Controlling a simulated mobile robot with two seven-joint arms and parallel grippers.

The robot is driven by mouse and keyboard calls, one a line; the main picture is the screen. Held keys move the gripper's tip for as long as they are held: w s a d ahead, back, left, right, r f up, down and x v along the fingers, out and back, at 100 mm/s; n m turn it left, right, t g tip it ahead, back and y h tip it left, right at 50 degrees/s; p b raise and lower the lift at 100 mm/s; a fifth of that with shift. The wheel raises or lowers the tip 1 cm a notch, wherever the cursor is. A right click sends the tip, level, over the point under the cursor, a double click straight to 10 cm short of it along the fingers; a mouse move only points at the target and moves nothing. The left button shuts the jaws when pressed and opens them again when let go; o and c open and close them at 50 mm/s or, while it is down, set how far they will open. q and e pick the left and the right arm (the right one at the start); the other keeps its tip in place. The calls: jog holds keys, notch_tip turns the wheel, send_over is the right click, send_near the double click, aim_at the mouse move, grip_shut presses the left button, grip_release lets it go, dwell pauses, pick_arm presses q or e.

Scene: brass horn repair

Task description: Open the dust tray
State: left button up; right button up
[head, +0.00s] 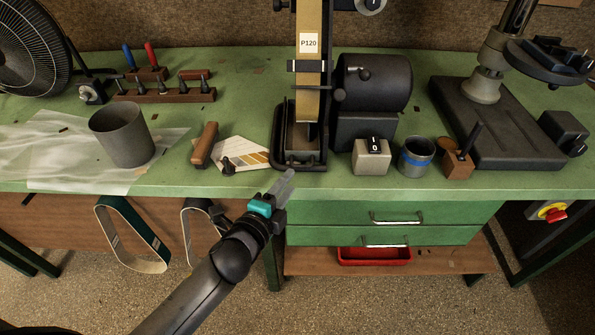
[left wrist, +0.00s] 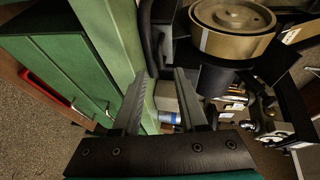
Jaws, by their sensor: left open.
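The belt sander (head: 309,75) stands at the middle of the green bench, its belt marked P120. At its foot is a black tray-like base (head: 301,158), which looks like the dust tray; I cannot make out a separate handle. My left gripper (head: 287,180) is open and empty, just in front of that base near the bench's front edge. In the left wrist view my open fingers (left wrist: 162,76) point toward the bench edge and the black sander parts (left wrist: 152,35). Whether they touch anything cannot be told. My right gripper is out of view.
Two green drawers (head: 396,218) sit under the bench, above a red bin (head: 374,256). A grey block (head: 371,158), a blue-banded cup (head: 416,156) and a wooden block (head: 457,166) stand right of the sander. A wood-handled tool (head: 205,145) and fan-shaped cards (head: 247,154) lie left.

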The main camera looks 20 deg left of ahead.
aim_at(301, 167)
pick_arm(q)
jog(key=shift+b+x, duration=0.4)
jog(key=shift+x, duration=2.7)
grip_shut()
